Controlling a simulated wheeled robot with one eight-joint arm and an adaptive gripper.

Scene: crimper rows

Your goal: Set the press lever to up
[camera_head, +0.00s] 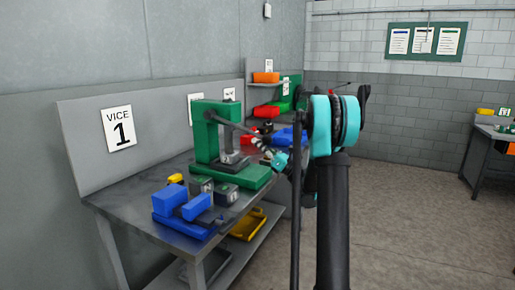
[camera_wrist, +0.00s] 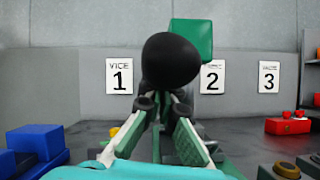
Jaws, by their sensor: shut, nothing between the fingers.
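The press is a green frame (camera_head: 206,130) on a green base (camera_head: 243,181), standing on the bench; its green top shows behind the knob in the wrist view (camera_wrist: 192,38). Its grey lever (camera_head: 236,124) slopes from the frame's top down to the right, towards my gripper. A large black ball knob (camera_wrist: 170,60) is close in the wrist view and hides part of the press. My gripper (camera_head: 260,145) is at the lever's outer end, and its fingers (camera_wrist: 161,101) are shut just below the knob. I cannot tell whether they touch it.
The wall panel (camera_head: 85,125) stands behind. The floor at right (camera_head: 420,220) is clear.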

